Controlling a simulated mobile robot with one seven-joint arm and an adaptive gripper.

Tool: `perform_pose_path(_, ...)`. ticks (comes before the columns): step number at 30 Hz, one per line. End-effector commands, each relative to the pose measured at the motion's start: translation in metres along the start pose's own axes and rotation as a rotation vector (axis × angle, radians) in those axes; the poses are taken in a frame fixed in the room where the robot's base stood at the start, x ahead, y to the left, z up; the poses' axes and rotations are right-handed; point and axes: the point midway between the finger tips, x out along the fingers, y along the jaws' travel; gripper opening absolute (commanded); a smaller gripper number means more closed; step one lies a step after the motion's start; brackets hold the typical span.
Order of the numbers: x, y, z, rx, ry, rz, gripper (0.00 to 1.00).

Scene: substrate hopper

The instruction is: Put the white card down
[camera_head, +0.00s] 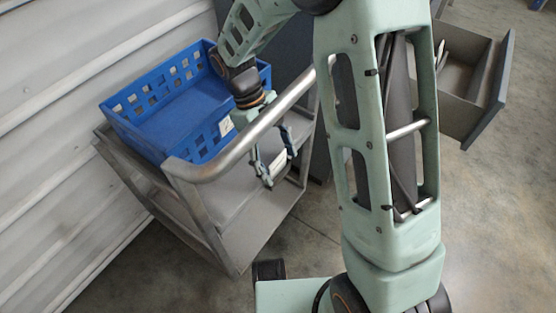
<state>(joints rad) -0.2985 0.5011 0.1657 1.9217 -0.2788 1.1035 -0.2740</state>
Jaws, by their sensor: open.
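My gripper (280,170) is open above the right end of the grey cart (240,228), pointing down with its two fingers spread. A small white card (279,163) shows between the fingers. It appears to lie on the cart, but I cannot tell whether a finger touches it. Part of the card is hidden by the fingers.
A blue crate (150,143) with slotted walls stands on the cart, left of my gripper, with a small white label on its side (225,127). The cart's metal handle (240,135) runs close in front of my gripper. An open grey drawer (468,82) juts out at the right.

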Motion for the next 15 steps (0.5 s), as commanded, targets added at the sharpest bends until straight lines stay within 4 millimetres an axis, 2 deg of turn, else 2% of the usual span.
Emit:
perform_pose_path(5,-0.01,0.0,0.002,0.0,0.002,0.001,0.67)
perform_pose_path(8,-0.027,0.0,0.002,0.0,0.003,0.001,0.67)
perform_pose_path(15,-0.08,0.0,0.002,-0.001,0.003,0.001,0.67)
